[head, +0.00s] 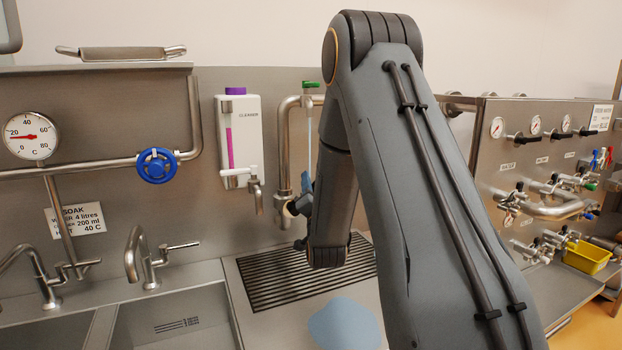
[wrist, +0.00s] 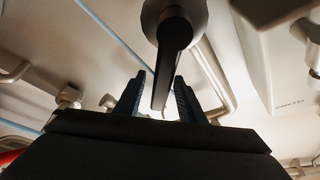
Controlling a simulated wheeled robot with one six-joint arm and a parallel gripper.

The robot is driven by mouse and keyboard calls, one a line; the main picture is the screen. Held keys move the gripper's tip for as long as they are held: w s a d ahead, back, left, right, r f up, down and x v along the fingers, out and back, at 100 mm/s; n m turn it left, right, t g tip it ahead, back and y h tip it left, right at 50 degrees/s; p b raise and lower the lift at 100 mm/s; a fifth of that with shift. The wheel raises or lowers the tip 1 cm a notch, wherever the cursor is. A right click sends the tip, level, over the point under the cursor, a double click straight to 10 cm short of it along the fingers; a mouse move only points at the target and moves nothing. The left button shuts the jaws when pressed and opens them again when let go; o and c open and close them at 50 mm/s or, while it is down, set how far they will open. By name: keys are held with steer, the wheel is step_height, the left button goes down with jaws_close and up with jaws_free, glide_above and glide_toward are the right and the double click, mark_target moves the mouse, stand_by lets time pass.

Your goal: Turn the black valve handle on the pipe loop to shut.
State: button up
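The pipe loop (head: 284,130) is a bent steel pipe on the back wall, right of the cleaner dispenser. In the wrist view, the black valve handle (wrist: 176,38) hangs from a round steel valve body (wrist: 160,12). My gripper (wrist: 159,92) is below it with its two dark ribbed fingers apart. The handle's lower end shows between the fingers, nearer the right one; I cannot tell whether it touches. In the head view, my arm hides most of the gripper and the handle. Only a little of the gripper shows beside the lower end of the loop.
A cleaner dispenser (head: 239,135) hangs close left of the loop. A blue handwheel (head: 157,165) sits on a pipe farther left. Below are a drain grate (head: 262,290), a sink and taps (head: 140,258). A light blue patch (head: 343,325) lies on the counter. A gauge panel (head: 492,150) stands right.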

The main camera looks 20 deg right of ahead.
steer(key=shift+x, duration=1)
steer(key=shift+a, duration=0.1)
steer(key=shift+c, duration=0.2)
jaws_close()
